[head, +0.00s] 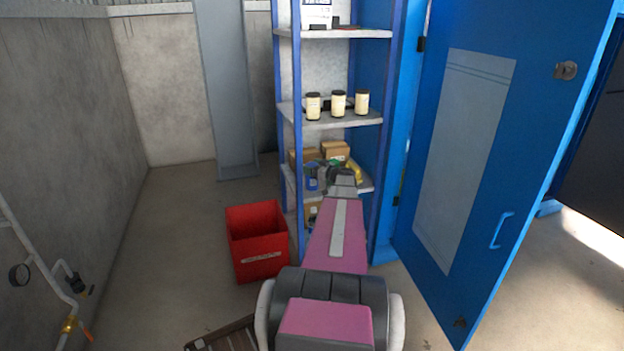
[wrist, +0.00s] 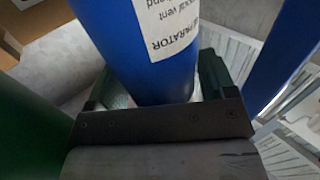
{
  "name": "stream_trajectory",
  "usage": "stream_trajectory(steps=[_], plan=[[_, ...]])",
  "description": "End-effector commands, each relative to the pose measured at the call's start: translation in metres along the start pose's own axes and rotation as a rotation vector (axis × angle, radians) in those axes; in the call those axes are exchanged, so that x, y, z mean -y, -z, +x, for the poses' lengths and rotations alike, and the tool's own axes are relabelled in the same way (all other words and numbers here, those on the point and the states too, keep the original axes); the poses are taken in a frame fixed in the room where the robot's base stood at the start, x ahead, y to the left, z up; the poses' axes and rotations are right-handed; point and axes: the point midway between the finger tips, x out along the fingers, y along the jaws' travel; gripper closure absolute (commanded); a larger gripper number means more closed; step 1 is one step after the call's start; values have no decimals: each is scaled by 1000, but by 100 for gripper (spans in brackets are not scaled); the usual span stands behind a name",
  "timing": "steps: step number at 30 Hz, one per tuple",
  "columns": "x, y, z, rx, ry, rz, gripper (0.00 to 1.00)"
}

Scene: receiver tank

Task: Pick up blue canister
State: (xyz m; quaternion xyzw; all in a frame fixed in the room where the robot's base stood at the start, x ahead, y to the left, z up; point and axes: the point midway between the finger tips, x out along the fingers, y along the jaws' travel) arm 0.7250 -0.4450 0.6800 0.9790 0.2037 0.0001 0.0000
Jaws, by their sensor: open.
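The blue canister (wrist: 135,45) with a white printed label fills the upper middle of the wrist view. It also shows as a small blue shape (head: 312,183) on the lower shelf in the head view, partly hidden by my arm. My gripper (wrist: 157,88) is open, with one dark finger on either side of the canister. The canister stands between the fingers, near the palm. I cannot tell whether either finger touches it. In the head view my gripper (head: 338,178) reaches into the lower shelf.
A green object (wrist: 25,140) is close on the left in the wrist view, and a blue post (wrist: 287,50) is on the right. Cardboard boxes (head: 335,150) and a yellow item (head: 355,173) share the shelf. A red bin (head: 257,243) stands left; a blue door (head: 465,160) hangs right.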

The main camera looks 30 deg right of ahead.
Motion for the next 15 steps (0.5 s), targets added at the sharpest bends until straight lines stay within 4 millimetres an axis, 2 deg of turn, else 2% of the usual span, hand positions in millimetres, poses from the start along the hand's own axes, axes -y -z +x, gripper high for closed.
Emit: stream_trajectory(steps=[5, 8, 9, 12, 15], plan=[[0, 0, 0, 0, 0, 0, 23], [0, 0, 0, 0, 0, 0, 52], [0, 0, 0, 0, 0, 0, 65], [0, 0, 0, -1, 0, 1, 93], [0, 0, 0, -1, 0, 1, 93]])
